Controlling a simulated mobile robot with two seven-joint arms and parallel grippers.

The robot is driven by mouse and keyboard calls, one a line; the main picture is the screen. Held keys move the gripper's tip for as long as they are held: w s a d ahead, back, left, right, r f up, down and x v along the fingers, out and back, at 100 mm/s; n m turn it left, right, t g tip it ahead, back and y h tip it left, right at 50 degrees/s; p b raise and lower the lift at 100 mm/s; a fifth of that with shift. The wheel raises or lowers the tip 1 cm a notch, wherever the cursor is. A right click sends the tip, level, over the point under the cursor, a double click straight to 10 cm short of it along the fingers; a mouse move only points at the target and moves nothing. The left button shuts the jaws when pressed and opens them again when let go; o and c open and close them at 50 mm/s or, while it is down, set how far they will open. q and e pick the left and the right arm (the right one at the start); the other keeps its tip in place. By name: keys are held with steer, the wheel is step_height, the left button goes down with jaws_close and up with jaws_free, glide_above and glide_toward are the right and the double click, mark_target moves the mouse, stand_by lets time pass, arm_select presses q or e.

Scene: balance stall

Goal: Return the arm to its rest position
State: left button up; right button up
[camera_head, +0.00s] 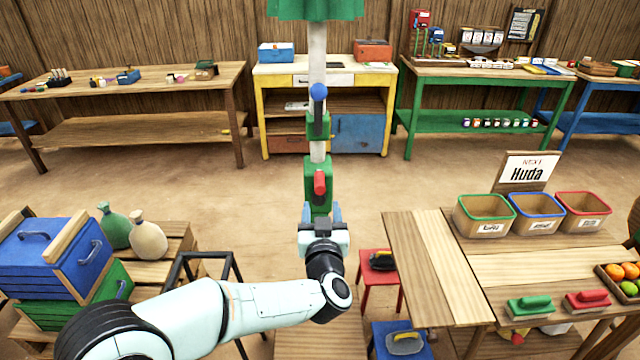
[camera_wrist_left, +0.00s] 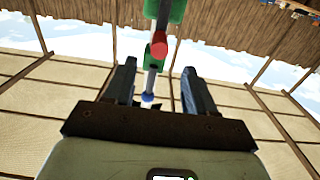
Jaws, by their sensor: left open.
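My left arm comes in from the lower left in the head view and reaches to the middle. My left gripper (camera_head: 322,212) points away from me, in front of a white post with green sleeves. The post carries a blue knob (camera_head: 318,92) and a red knob (camera_head: 320,183). In the left wrist view the left gripper (camera_wrist_left: 160,85) has its two dark fingers wide apart. The post with the red knob (camera_wrist_left: 158,48) and blue knob (camera_wrist_left: 147,97) shows between and beyond them. I cannot tell whether the gripper touches the post. My right gripper is not in view.
A wooden table (camera_head: 420,265) at right bears three bins, a sign (camera_head: 527,170), brushes and fruit. A blue crate (camera_head: 50,255) and two sacks stand at left. A red stool (camera_head: 378,278) is right of the gripper. Workbenches line the back wall; open floor lies between.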

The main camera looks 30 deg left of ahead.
arm_select(q)
steer(key=shift+s+d, duration=0.15)
steer(key=shift+s, duration=0.1)
stand_by(0.3)
